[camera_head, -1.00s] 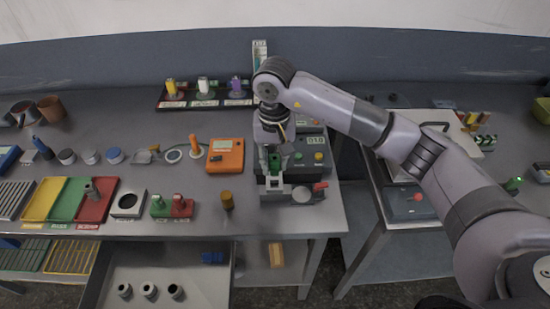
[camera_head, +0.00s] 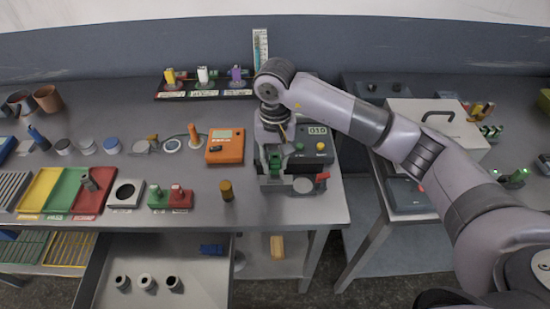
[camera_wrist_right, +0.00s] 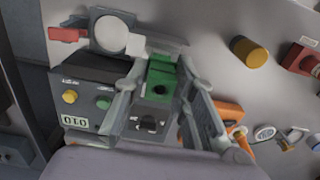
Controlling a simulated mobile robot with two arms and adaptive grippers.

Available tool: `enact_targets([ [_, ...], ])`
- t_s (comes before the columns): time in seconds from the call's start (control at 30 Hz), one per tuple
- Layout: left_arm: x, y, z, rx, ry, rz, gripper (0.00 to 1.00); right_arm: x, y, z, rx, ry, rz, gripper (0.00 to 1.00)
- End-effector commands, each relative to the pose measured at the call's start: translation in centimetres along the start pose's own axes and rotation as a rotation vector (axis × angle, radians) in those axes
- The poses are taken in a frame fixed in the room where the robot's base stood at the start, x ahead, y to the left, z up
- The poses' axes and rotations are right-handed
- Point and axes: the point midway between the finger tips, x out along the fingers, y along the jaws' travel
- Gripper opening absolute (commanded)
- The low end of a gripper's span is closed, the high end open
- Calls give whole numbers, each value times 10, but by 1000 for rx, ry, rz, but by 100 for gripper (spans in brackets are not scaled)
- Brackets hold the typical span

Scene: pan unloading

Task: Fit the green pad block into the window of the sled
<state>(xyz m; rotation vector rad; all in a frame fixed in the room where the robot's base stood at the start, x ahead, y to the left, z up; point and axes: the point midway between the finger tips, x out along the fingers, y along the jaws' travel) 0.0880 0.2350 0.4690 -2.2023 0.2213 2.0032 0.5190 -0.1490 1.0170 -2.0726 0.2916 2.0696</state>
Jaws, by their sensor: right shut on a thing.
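The green pad block (camera_wrist_right: 160,82) is between the fingers of my right gripper (camera_wrist_right: 160,98) in the right wrist view. It also shows as a small green patch in the head view (camera_head: 274,158). My right gripper (camera_head: 274,168) is shut on it, low over the front of the dark test station. The sled appears to be the light grey frame (camera_head: 274,186) there, just below and in front of the fingers. The fingers and block hide its window, so I cannot tell whether the block is inside it or above it. My left gripper is not in view.
The station's display panel (camera_head: 318,131) reads 010, beside green and yellow buttons. A red handle (camera_head: 322,177) and a round disc (camera_head: 303,186) lie right of the sled. An open drawer (camera_head: 205,285) is below.

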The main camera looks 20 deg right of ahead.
Motion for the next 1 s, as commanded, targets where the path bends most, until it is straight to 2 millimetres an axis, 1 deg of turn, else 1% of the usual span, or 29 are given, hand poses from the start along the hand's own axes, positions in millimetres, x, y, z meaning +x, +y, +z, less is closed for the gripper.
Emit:
enact_targets([
  [0.33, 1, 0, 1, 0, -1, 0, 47, 0, 0, 0, 0, 0, 0, 0],
  [0.77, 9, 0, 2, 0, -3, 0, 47, 0, 0, 0, 0, 1, 0, 0],
  [1.0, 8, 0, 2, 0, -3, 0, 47, 0, 0, 0, 0, 0, 0, 0],
])
